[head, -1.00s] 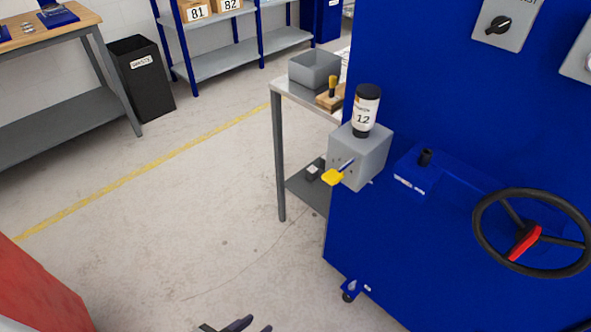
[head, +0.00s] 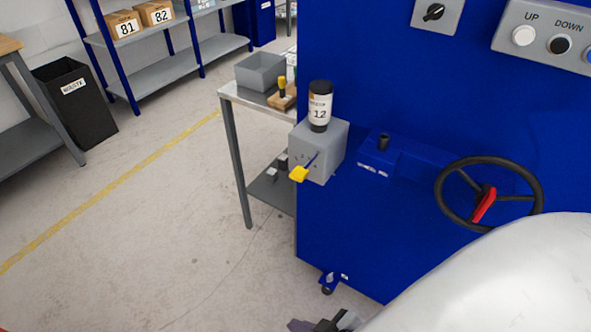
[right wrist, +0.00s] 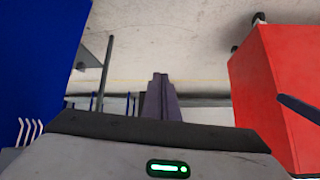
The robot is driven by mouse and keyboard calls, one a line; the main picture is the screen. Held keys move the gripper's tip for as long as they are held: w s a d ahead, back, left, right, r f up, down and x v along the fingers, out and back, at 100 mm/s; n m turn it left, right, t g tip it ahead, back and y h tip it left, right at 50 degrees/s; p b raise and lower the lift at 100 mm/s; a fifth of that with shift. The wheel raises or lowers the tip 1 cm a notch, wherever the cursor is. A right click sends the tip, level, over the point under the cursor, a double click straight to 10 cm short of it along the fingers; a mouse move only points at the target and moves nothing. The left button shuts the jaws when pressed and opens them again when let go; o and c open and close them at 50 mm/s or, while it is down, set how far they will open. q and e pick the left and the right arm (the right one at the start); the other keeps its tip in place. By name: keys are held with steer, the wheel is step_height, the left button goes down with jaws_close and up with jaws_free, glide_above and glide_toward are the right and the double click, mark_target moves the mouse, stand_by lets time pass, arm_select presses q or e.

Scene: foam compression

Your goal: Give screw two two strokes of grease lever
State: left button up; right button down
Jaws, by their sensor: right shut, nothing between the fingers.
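The grease lever has a yellow grip (head: 298,173) on a thin rod. It sticks out from the front of a grey box (head: 318,150) on the left side of the blue machine. A black-capped bottle labelled 12 (head: 320,112) stands upright on that box. My right gripper (head: 322,325) shows only partly at the bottom edge of the head view, well below the lever and apart from it. In the right wrist view its fingers (right wrist: 161,92) are together and empty. My left gripper is out of view. I cannot make out which part is screw two.
The blue machine (head: 350,235) carries a black handwheel (head: 447,183) with a red handle (head: 484,205). A grey side table (head: 234,150) stands behind the box. In the right wrist view a red block-like body (right wrist: 275,95) is at the right. Open floor (head: 190,225) lies left.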

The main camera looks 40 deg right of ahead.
steer(key=w+d+r+m+t+b, duration=0.1)
steer(key=w+d+r+b, duration=0.2)
steer(key=d, duration=0.4)
steer(key=w+d+r+t+b, duration=0.1)
steer(key=w+d+r, duration=0.2)
steer(key=d+r, duration=0.3)
steer(key=w+d+r+m+t+b, duration=0.1)
steer(key=w+d+r+b, duration=0.2)
steer(key=d, duration=0.4)
step_height(320, 180, up, 21)
steer(key=a+n+t+y+b, duration=0.1)
steer(key=n+t+y, duration=0.1)
steer(key=n+y, duration=0.1)
steer(key=shift+s+n+y+b, duration=0.3)
steer(key=shift+s+n, duration=0.05)
steer(key=shift+n, duration=0.45)
